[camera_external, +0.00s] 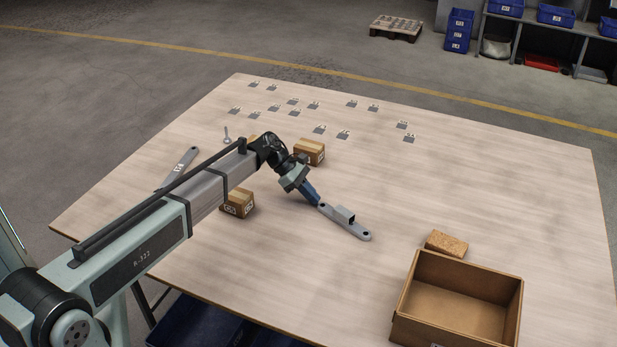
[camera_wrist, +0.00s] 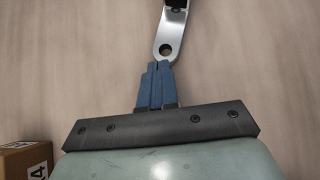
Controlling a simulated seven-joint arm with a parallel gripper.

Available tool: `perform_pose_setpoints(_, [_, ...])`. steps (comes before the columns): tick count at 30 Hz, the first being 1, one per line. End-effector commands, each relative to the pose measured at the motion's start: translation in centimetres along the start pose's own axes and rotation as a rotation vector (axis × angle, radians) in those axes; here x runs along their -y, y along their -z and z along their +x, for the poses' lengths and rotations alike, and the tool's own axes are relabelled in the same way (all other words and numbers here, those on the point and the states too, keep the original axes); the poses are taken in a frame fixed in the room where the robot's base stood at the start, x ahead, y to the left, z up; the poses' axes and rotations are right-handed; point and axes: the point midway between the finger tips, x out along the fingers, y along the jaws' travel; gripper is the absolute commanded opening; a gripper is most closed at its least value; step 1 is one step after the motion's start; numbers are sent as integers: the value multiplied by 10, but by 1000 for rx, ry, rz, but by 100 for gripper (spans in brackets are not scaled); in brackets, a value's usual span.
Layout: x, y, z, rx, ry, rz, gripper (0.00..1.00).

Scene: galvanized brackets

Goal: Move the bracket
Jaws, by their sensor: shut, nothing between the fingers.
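A grey metal bracket (camera_external: 345,220) lies on the wooden table, right of centre in the external view. It is a long flat bar with a hole at each end and a raised block in its middle. My gripper (camera_external: 317,203) is at the bracket's upper-left end, pointing down. In the wrist view my gripper (camera_wrist: 158,65) has its blue fingers together with nothing between them. The bracket's near end with its round hole (camera_wrist: 168,42) shows just beyond the fingertips. I cannot tell whether the tips touch it.
An open cardboard box (camera_external: 409,300) stands at the lower right, with a cork-like block (camera_external: 447,243) behind it. Small cartons (camera_external: 310,151) (camera_external: 238,203) stand near my arm. Another long metal part (camera_external: 181,163) lies at left. Several small plates lie at the back.

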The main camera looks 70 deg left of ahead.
Motion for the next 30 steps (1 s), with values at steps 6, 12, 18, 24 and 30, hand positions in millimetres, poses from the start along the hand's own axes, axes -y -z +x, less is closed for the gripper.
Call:
perform_pose_setpoints(6, [0, -36, 37, 0, 2, 3, 0])
perform_pose_setpoints(12, [0, -65, 66, 0, 1, 3, 0])
perform_pose_setpoints(18, [0, -78, 78, 0, 1, 1, 0])
perform_pose_setpoints(24, [0, -79, 79, 0, 0, 0, 0])
perform_pose_setpoints(30, [0, -78, 78, 0, 0, 0, 0])
